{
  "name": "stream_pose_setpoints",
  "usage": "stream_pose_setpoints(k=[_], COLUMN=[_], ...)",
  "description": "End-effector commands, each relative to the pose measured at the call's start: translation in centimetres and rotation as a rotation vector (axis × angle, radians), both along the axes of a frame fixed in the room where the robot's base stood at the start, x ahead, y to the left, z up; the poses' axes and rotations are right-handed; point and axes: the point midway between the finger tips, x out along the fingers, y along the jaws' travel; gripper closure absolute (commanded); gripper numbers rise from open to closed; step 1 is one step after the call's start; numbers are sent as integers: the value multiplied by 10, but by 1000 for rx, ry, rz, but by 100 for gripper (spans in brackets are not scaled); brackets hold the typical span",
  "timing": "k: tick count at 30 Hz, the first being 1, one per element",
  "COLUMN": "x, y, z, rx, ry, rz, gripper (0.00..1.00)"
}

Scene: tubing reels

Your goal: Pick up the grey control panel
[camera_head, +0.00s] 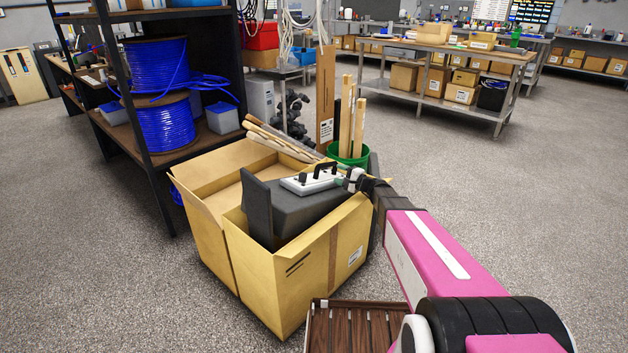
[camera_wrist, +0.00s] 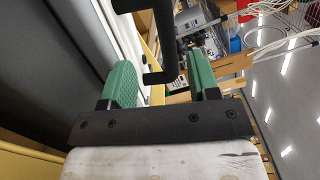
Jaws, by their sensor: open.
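The control panel (camera_head: 298,186) is a light grey slab with dark knobs and a black bar handle (camera_head: 326,167). In the head view it lies on a dark grey block (camera_head: 285,208) inside an open cardboard box (camera_head: 300,275). My gripper (camera_head: 351,180) is at the panel's right end, small and partly hidden there. In the wrist view my gripper (camera_wrist: 160,64) has its two green fingers apart. The black handle (camera_wrist: 164,38) shows in the gap between them, with space on both sides. I cannot tell how deep the handle sits between the fingers.
A second open box (camera_head: 205,200) adjoins on the left. A shelf rack with blue tubing reels (camera_head: 160,122) is at left. Open floor (camera_head: 510,200) lies to the right.

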Motion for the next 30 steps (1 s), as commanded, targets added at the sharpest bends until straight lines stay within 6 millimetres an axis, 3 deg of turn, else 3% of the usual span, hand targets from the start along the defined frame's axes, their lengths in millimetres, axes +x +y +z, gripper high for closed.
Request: stream_pose_setpoints(k=[5, 12, 20, 30], x=[11, 31, 38, 60], y=[10, 39, 54, 90], z=[1, 2, 3, 8], rx=[15, 13, 13, 13], ry=[-1, 0, 0, 0], rz=[-7, -5, -6, -5], gripper=[45, 45, 45, 45])
